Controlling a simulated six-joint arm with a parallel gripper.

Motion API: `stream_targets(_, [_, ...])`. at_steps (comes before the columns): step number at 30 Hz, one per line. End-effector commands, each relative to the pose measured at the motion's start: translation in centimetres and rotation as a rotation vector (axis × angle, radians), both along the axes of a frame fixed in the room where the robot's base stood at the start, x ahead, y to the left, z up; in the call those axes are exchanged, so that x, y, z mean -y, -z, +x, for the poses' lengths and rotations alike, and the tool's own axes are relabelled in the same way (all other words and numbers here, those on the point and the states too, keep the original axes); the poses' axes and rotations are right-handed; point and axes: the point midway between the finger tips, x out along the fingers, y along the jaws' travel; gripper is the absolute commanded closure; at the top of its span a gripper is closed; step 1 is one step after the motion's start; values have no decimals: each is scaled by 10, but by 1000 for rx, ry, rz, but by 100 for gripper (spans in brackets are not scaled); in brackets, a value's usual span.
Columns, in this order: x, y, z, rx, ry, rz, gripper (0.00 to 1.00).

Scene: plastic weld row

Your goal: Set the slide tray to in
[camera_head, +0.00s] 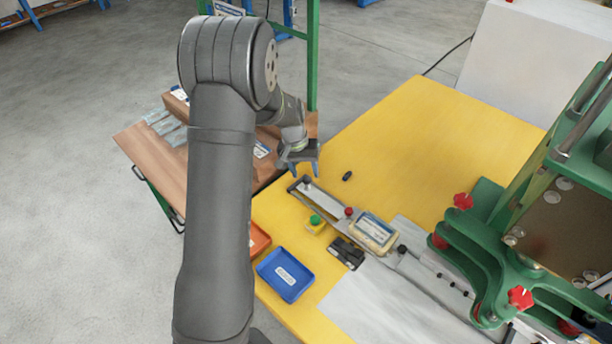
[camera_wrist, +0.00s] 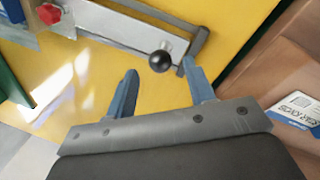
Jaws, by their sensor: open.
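The slide tray (camera_head: 329,201) is a long pale metal strip in a dark-edged rail on the yellow table. A black ball knob stands near its far left end; the knob (camera_wrist: 160,61) shows clearly in the wrist view. My gripper (camera_head: 304,170) is above that end of the rail. In the wrist view my gripper (camera_wrist: 159,67) is open and empty, with its blue fingertips either side of the knob in the picture. I cannot tell whether they touch it. The tray strip (camera_wrist: 120,32) runs to the upper left there, past a red knob (camera_wrist: 48,13).
A yellow-rimmed part (camera_head: 373,231) lies along the rail toward the green press (camera_head: 480,235). A green-button box (camera_head: 315,223), black blocks (camera_head: 346,253) and a blue bin (camera_head: 285,275) are on the near side. The yellow table (camera_head: 420,135) is mostly clear behind the rail.

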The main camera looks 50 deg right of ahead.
Motion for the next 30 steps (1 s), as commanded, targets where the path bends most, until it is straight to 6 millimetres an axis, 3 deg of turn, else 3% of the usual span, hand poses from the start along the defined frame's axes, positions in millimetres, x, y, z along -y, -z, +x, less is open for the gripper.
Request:
stream_targets(6, [2,23,-4,1,0,1,51])
stream_targets(16, [3,27,-4,1,0,0,51])
stream_targets(17, [3,27,-4,1,0,0,53])
stream_targets(24, [3,27,-4,1,0,0,100])
stream_targets(30, [3,26,-10,0,1,0,100])
